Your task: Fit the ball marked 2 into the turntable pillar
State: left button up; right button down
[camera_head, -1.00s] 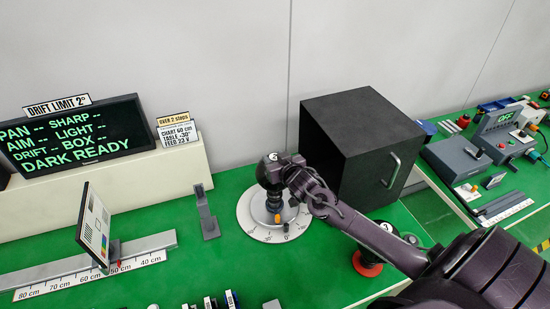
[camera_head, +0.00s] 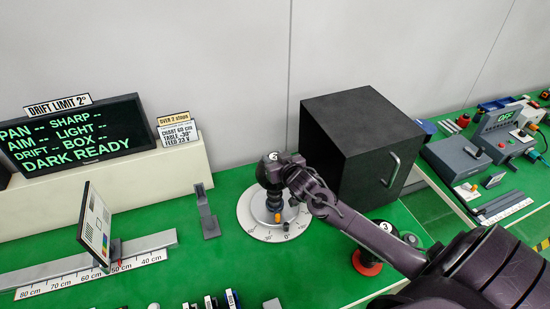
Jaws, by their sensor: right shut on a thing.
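A black ball (camera_head: 268,172) sits at the top of the dark pillar (camera_head: 273,200) on the round white turntable (camera_head: 249,222). Its white spot carries a digit that looks like a 6, but it is too small to be sure. My right gripper (camera_head: 286,173) is shut on the ball from its right side, and the fingers hide part of it. I cannot tell how deep the ball sits in the pillar. Another black ball, marked 3 (camera_head: 411,239), shows beside a red ring stand (camera_head: 367,265), partly behind my right arm. My left gripper is out of view.
A black box (camera_head: 345,130) with a handled door stands behind my right arm. A chart panel (camera_head: 96,225) stands on a ruled rail (camera_head: 150,244) at left. A small grey bracket (camera_head: 208,215) stands left of the turntable. A lit sign (camera_head: 70,135) is at the back.

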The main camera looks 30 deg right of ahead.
jog(key=shift+f+b, duration=0.75)
jog(key=shift+f, duration=0.2)
jog(key=c, duration=0.9)
grip_release()
jog(key=shift+o, duration=0.4)
jog(key=shift+s+f, duration=0.1)
jog(key=b+v, duration=0.1)
jog(key=v, duration=0.6)
jog(key=shift+s+r+b, duration=0.25)
jog(key=shift+s+b, duration=0.05)
jog(key=shift+b, duration=0.1)
jog(key=shift+a, duration=0.15)
